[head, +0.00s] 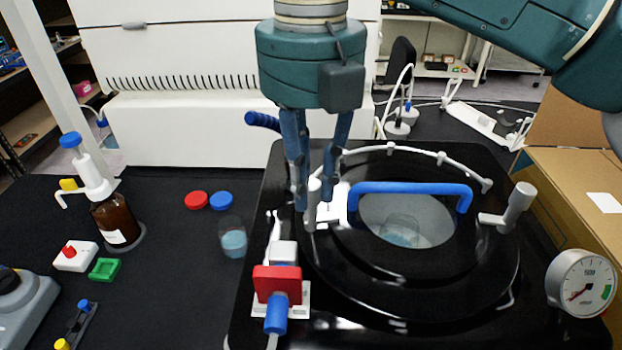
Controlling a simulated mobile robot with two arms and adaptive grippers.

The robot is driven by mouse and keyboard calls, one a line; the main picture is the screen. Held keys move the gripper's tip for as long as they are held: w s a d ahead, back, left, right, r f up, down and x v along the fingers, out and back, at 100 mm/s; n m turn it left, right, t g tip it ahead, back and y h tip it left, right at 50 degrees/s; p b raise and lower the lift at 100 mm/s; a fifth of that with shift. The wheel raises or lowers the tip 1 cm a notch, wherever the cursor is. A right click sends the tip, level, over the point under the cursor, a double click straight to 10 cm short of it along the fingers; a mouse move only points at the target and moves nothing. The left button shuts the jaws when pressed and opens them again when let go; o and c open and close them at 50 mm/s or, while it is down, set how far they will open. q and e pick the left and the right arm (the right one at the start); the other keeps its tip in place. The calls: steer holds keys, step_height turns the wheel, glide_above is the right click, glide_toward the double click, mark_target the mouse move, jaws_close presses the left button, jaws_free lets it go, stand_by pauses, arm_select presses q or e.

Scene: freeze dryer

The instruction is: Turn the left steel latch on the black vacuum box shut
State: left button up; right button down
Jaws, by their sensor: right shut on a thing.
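The black vacuum box (262,215) stands on the dark bench, with a round black lid (440,300), a blue bar handle (410,188) and a round window. The left steel latch (312,205) is a pale upright post at the lid's left edge. My right gripper (316,195) comes down from above with its blue fingers on either side of this latch, shut on it. The fingers hide part of the latch. A second latch (516,205) on the lid's right side shows clear. My left gripper is not in view.
A red and blue valve (277,283) sits at the box's front left, and a pressure gauge (582,283) at its right. A beaker (233,240), red and blue caps and a brown bottle (115,220) stand left. A cardboard box (575,180) is at right.

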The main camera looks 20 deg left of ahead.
steer(key=shift+w+r, duration=0.1)
steer(key=shift+r, duration=0.05)
steer(key=c, duration=1.6)
jaws_free()
steer(key=shift+o, duration=0.2)
step_height(320, 180, up, 12)
